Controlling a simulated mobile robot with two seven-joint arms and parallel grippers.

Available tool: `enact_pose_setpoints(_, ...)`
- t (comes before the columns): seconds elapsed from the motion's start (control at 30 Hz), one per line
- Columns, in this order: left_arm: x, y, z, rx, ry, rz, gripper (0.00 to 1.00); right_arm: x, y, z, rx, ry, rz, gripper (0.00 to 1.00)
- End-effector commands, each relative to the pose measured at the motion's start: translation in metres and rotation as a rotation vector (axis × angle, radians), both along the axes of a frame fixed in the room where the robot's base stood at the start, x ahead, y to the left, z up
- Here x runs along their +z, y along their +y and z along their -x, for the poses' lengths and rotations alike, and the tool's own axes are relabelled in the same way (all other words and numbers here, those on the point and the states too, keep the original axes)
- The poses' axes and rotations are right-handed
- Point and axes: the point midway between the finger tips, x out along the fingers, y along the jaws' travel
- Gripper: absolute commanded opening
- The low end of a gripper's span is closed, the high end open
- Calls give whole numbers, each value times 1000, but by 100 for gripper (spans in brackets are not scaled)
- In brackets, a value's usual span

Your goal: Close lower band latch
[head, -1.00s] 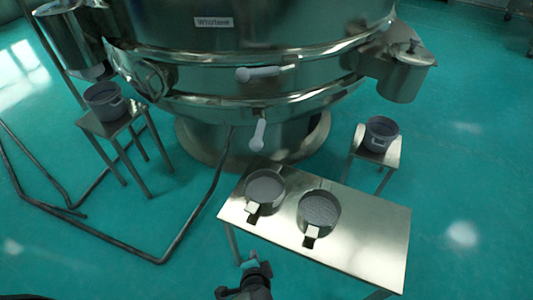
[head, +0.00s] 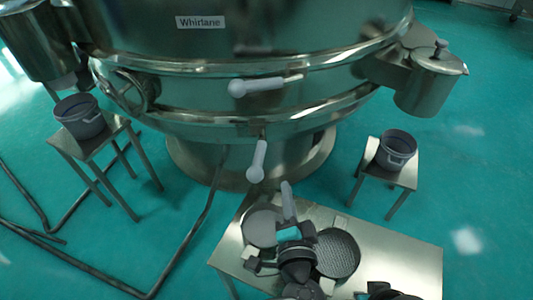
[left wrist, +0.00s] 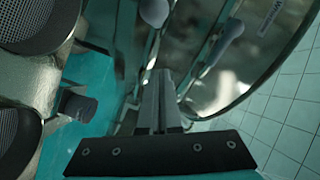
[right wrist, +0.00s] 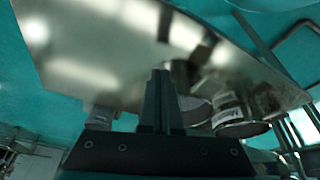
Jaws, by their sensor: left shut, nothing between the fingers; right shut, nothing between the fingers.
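The lower band latch has a pale grey handle (head: 257,162) that hangs down from the sieve's lower band (head: 250,128). The upper band latch handle (head: 255,86) lies nearly level along the upper band. My left gripper (head: 287,187) is shut and empty, below and to the right of the lower handle, apart from it. In the left wrist view its fingers (left wrist: 160,75) point toward the sieve. The lower handle (left wrist: 154,11) is at the top edge there, with the upper handle (left wrist: 228,42) to its right. My right gripper (right wrist: 160,74) is shut and empty by the bench top.
The steel bench (head: 405,245) stands in front of the sieve, partly hidden by my left arm. It bears two round sieve pans, one a mesh pan (head: 338,252). Stools with grey pots stand left (head: 80,117) and right (head: 396,150). A dark floor pipe (head: 187,240) runs at left.

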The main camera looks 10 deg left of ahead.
Motion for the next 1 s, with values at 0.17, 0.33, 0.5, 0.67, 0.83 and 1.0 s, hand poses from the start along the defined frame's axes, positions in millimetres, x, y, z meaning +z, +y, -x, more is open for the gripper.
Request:
enact_pose_setpoints(0.17,0,0,0,0,0,1,0,0,0,0,0,0,0,0)
enact_pose_setpoints(0.33,0,0,-1,0,0,0,0,0,0,0,0,0,0,0)
enact_pose_setpoints(0.5,-2,4,-14,1,-2,-1,0,3,0,-1,0,-6,-1,0)
enact_pose_setpoints(0.67,-5,13,-44,0,-3,-2,0,11,0,-1,0,-18,-2,0)
enact_pose_setpoints(0.83,-10,24,-79,1,-2,-2,0,24,0,-1,-1,-38,-5,0)
enact_pose_setpoints(1.0,-18,40,-95,0,4,-5,0,34,0,-1,-1,-50,-6,0)
